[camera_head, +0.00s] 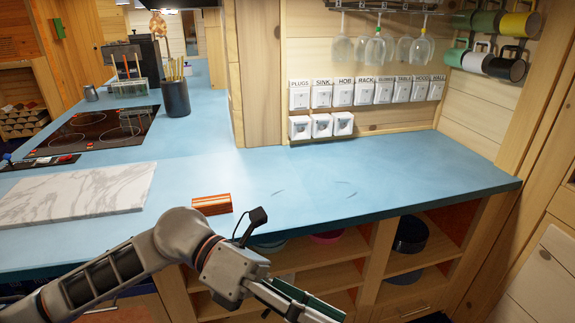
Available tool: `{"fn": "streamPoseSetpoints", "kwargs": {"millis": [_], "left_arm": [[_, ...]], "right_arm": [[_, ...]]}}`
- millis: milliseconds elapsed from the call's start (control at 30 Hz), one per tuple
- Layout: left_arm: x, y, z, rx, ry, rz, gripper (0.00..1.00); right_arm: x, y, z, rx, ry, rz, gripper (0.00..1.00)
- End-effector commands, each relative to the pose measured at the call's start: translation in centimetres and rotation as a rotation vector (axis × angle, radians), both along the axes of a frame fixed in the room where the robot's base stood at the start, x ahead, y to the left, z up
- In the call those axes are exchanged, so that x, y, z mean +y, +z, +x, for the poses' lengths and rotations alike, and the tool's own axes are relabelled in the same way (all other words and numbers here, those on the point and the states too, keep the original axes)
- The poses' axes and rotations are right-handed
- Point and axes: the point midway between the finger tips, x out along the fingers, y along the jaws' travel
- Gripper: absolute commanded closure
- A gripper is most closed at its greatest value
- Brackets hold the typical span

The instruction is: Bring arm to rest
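My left arm comes in from the left and reaches across the front edge of the blue counter (300,180). My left gripper (305,303) is at the bottom middle, below the counter top and in front of the open shelves. It is seen from behind and is partly cut off by the lower edge, so I cannot tell whether it is open or shut. No held object can be made out. My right gripper is not in view.
A small orange-brown block (211,204) lies on the counter close behind my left arm. A marble board (78,194), a hob (95,128) and a dark utensil pot (175,97) stand left. Glasses (375,50) and mugs (505,65) hang above. The counter's right part is clear.

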Motion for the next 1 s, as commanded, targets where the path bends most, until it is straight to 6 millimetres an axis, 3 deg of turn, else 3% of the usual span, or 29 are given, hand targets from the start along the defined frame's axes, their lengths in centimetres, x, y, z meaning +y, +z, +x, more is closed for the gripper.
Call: {"fn": "streamPoseSetpoints", "kwargs": {"millis": [100, 267, 367, 467, 567, 733, 867, 1000], "left_arm": [[-1.4, 2.3, 1.2, 0.218, 0.114, -0.170, 0.43], [-1.2, 4.0, 5.2, 0.523, 0.299, -0.363, 0.43], [0.1, 3.5, 8.5, 0.724, 0.430, -0.465, 0.43], [2.3, 1.5, 11.9, 0.933, 0.573, -0.553, 0.43], [5.0, -2.2, 14.9, 1.148, 0.724, -0.626, 0.43], [10.7, -11.5, 17.5, 1.513, 0.997, -0.714, 0.43], [14.9, -19.5, 16.8, 1.759, 1.194, -0.748, 0.43], [18.9, -27.8, 13.6, 1.997, 1.392, -0.761, 0.43]], "right_arm": [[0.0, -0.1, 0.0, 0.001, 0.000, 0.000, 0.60], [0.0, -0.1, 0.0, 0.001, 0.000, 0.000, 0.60], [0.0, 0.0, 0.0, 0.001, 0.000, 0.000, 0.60], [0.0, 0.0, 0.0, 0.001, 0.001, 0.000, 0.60], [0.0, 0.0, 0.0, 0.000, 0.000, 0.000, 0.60], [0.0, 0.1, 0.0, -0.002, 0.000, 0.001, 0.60], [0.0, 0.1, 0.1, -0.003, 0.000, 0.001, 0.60], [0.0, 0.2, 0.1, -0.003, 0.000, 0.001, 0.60]]}}
